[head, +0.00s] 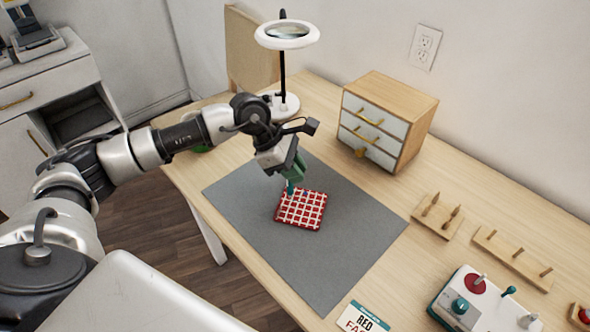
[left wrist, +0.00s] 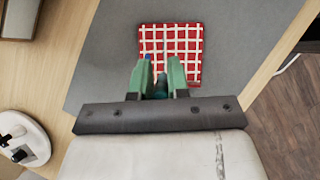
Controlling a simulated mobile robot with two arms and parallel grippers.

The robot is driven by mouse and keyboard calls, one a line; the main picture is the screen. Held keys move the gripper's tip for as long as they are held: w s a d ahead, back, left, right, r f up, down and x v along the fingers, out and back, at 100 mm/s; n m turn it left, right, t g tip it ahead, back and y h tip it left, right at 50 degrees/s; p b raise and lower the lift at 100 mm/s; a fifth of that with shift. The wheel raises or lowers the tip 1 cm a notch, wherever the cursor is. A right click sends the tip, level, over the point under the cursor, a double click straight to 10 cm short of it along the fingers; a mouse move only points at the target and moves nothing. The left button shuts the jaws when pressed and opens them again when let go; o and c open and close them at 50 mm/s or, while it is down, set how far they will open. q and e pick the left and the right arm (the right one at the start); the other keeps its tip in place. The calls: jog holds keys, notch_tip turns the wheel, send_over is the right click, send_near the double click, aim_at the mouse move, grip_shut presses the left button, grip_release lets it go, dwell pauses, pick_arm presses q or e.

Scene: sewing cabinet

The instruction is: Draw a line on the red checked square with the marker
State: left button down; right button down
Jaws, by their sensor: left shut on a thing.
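The red checked square (head: 306,213), with white grid lines, lies flat on the grey mat (head: 335,265). It also shows at the top middle of the left wrist view (left wrist: 180,42). My left gripper (head: 291,178), with green fingers, points down over the square's far-left corner. It is shut on the teal marker (head: 290,188), whose end also shows between the fingers in the left wrist view (left wrist: 161,86). I cannot tell whether the marker's tip touches the cloth. A small blue spot shows beside the left finger in the wrist view. My right gripper is not in view.
A magnifier lamp (head: 287,36) stands behind my gripper. A small drawer cabinet (head: 398,115) stands at the back of the table. Wooden peg racks (head: 437,215), a white device (head: 478,307) and a card (head: 362,319) lie to the right. The mat around the square is clear.

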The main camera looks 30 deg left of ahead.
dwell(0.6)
pick_arm(q)
jog(key=shift+r+p, duration=1.2)
jog(key=shift+r, duration=1.1)
